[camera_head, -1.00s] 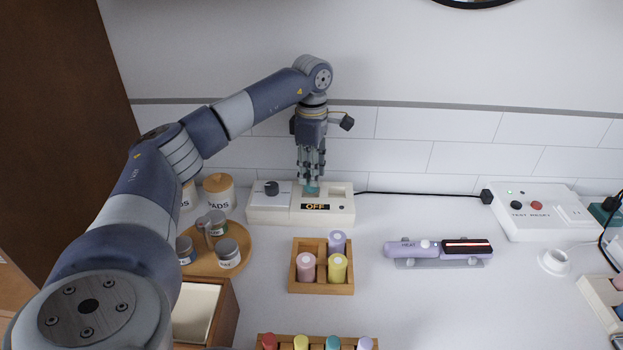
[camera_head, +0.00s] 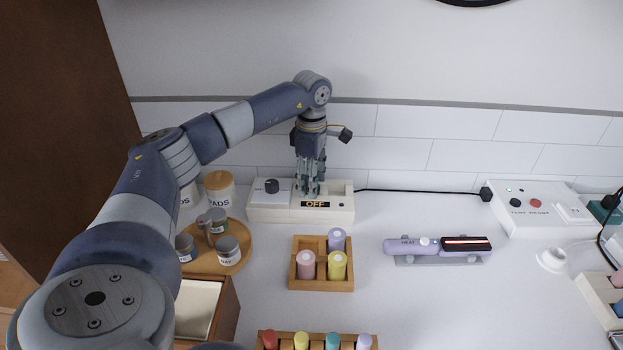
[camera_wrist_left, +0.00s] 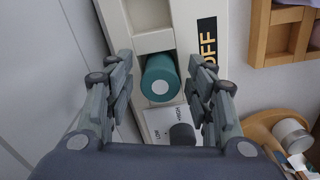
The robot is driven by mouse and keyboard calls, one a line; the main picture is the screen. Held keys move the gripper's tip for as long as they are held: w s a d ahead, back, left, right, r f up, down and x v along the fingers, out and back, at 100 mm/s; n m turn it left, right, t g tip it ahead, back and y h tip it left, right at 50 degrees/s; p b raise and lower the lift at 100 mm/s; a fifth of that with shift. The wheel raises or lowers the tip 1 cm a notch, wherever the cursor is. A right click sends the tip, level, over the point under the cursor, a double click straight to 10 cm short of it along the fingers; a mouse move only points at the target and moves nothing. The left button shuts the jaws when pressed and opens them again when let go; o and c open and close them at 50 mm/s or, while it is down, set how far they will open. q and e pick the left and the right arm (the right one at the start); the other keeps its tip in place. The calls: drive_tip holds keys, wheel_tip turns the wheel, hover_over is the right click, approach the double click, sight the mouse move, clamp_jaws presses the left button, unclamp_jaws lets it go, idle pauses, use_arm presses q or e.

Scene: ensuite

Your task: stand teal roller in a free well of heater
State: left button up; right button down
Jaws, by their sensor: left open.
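The heater (camera_head: 260,213) is a white box by the back wall with a dark knob and a label reading OFF. In the left wrist view the teal roller (camera_wrist_left: 160,80) stands in one well of the heater (camera_wrist_left: 184,30), its pale end cap facing the camera. My left gripper (camera_head: 312,193) is over that well, pointing down. In the left wrist view its open fingers (camera_wrist_left: 160,88) are on either side of the roller, with gaps visible. In the head view the fingers hide the roller. Another well beyond it is empty. My right gripper is not in view.
A wooden box (camera_head: 322,287) holds pink, yellow and lilac rollers. A rack of rollers (camera_head: 290,338) is at the front edge. A round tray (camera_head: 240,240) with jars stands left, a lilac styling tool (camera_head: 438,247) right. The counter's middle right is clear.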

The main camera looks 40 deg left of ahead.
use_arm(q)
drive_tip(key=shift+r, duration=0.15)
wheel_tip(320, 180, up, 12)
drive_tip(key=shift+b, duration=0.4)
idle(0.5)
